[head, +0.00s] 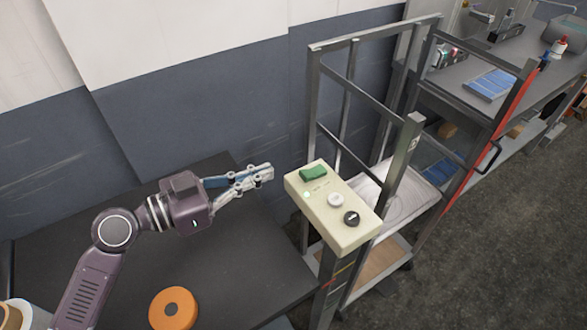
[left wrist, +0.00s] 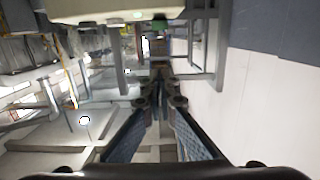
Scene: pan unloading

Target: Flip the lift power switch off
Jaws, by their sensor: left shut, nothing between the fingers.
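A cream control box (head: 345,235) sits on a post at the front of a metal frame. A green switch (head: 313,174) is at its far left end, with a small pale light beside it. A white knob (head: 336,199) and a black knob (head: 352,218) are nearer its front end. I cannot tell which way the switch is set. My left gripper (head: 268,172) is shut and empty, just left of the box and apart from it, pointing toward the switch end. In the left wrist view, the shut fingers (left wrist: 160,85) point ahead and the cream box (left wrist: 100,10) crosses the top.
A dark table (head: 235,265) lies under my left arm, with an orange ring-shaped roll (head: 174,308) on it. The metal lift frame (head: 350,100) stands behind the box. A workbench (head: 480,85) with a blue tray (head: 490,84) is at the right. Open floor (head: 500,250) lies at the lower right.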

